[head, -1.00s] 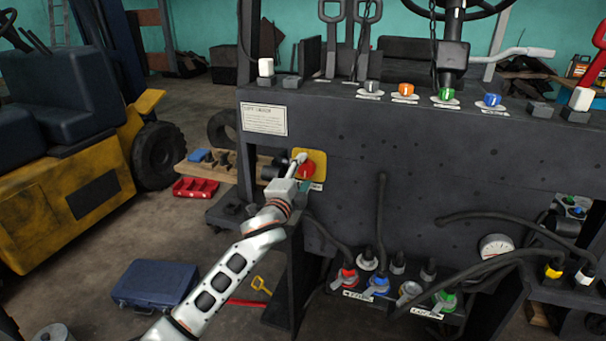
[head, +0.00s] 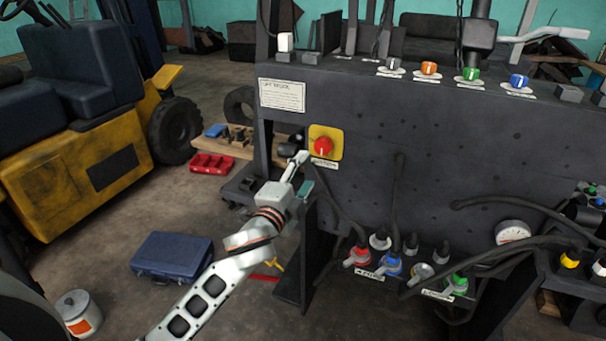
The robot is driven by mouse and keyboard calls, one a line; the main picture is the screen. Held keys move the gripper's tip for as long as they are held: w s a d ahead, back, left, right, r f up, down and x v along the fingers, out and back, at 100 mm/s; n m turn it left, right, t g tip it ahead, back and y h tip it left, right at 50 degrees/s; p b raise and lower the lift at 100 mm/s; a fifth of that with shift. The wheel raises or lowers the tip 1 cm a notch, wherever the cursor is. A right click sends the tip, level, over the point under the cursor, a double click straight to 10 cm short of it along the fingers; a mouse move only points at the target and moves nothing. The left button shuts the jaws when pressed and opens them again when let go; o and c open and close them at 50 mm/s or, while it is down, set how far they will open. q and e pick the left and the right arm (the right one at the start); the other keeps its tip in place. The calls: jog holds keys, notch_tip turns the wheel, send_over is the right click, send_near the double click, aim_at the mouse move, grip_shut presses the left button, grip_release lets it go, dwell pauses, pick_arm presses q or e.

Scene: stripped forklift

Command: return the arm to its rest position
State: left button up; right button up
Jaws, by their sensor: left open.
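My left arm comes in from the lower left in the head view. Its left gripper (head: 297,166) is open and empty, in front of the dark panel (head: 460,175). It is just left of and below the red rotary switch (head: 323,146) on its yellow plate (head: 326,132), and appears apart from the switch. The switch is in plain view. My right gripper is not in view.
Colored knobs (head: 428,69) line the panel's top. Hoses and colored connectors (head: 391,265) hang at its lower front. A blue toolbox (head: 172,256), a white bucket (head: 78,313) and a yellow forklift (head: 88,165) are at left. Open floor lies between.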

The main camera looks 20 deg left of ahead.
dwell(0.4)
pick_arm(q)
jog(key=s+f+n+g, duration=0.2)
jog(key=s+f, duration=0.2)
jog(key=f, duration=0.4)
jog(key=s+d+f+n+g+h, duration=0.1)
jog(key=s+f+n, duration=0.1)
jog(key=s+f, duration=0.45)
jog(key=s+f+n+g, duration=0.2)
jog(key=s+f, duration=0.1)
jog(key=f, duration=0.7)
jog(key=s+f+n+g, duration=0.1)
jog(key=s+f+n, duration=0.2)
jog(key=s+f, duration=0.3)
jog(key=s+f+n+g, duration=0.1)
jog(key=s+f+n, duration=0.2)
jog(key=s+f, duration=0.4)
jog(key=s, duration=0.4)
jog(key=shift+s+f+g, duration=0.2)
jog(key=shift+s+g, duration=0.1)
jog(key=shift+s, duration=0.05)
